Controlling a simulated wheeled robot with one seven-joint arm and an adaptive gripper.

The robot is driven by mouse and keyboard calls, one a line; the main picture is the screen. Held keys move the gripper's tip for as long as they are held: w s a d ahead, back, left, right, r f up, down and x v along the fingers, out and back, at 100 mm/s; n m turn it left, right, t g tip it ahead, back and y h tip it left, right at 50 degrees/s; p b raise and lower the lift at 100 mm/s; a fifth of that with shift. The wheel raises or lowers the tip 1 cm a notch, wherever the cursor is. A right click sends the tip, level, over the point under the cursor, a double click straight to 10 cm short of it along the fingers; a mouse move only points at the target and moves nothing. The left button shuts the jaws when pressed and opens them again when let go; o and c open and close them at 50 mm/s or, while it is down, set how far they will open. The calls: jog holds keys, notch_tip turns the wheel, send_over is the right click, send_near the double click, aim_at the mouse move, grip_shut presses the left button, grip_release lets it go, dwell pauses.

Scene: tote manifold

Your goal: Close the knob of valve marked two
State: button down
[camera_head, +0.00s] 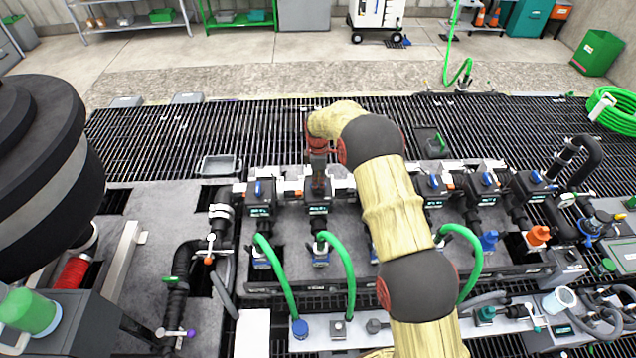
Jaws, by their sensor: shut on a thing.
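A row of dark valve units with small lit displays stands on the manifold (380,278). My gripper (318,192) points down at the second unit from the left (318,210) and is shut on its knob. The gripper hides that knob, so its turn angle cannot be seen. The leftmost unit (260,210) has a blue knob (258,189) in plain view. My arm crosses the middle of the row and hides part of it. More units with blue knobs show to the right, including one unit (433,190). The number marks are too small to read.
Green hoses (277,270) arch in front of the valves. An orange fitting (538,235) and a blue fitting (489,240) stand at the right. A small grey tray (220,166) lies behind the row at left. Open black grating (230,128) lies behind the manifold.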

jog(key=shift+m, duration=0.3)
jog(key=m+b, duration=0.1)
jog(key=m, duration=0.3)
jog(key=shift+w+m, duration=0.1)
jog(key=shift+m, duration=0.2)
jog(key=m+b, duration=0.1)
jog(key=m, duration=0.4)
jog(key=shift+r, duration=0.1)
jog(key=m, duration=0.4)
jog(key=shift+m, duration=1.8)
jog(key=c, duration=1.8)
grip_release()
jog(key=shift+c, duration=0.2)
